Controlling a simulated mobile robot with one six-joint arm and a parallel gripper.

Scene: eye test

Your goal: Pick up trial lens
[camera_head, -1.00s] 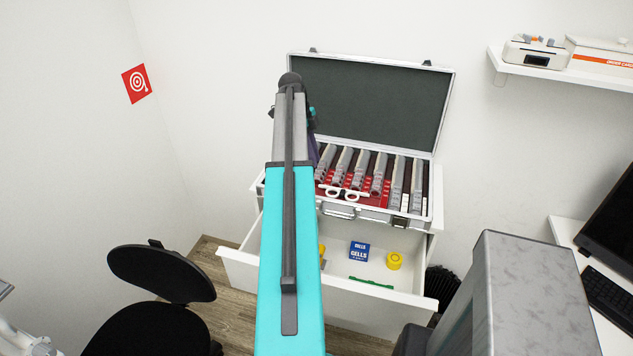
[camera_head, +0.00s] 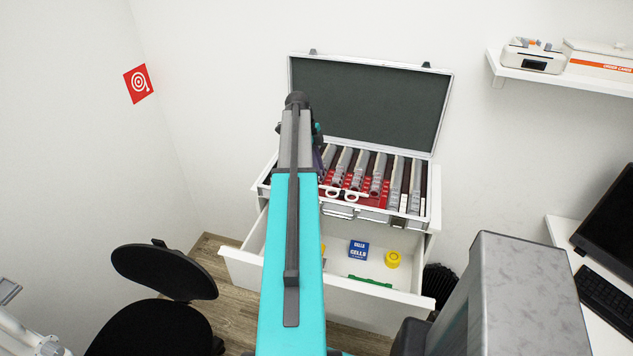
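An open silver trial lens case (camera_head: 432,200) stands on the white cabinet, its dark-lined lid raised. Rows of trial lenses (camera_head: 362,172) sit in it in grey and red racks. A white trial frame (camera_head: 343,193) with two round rims lies at the case's front left. My turquoise and grey arm reaches from the bottom of the picture up to the left side of the case. It hides part of the case's left end. The gripper's fingers are hidden behind the arm, so their state and any hold on a lens cannot be seen.
An open white drawer (camera_head: 385,299) below the case holds a blue box (camera_head: 358,250), a yellow roll (camera_head: 393,260) and a green item (camera_head: 369,281). A black chair (camera_head: 165,272) stands at left. A shelf (camera_head: 560,75) and a desk with a monitor (camera_head: 615,225) are at right.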

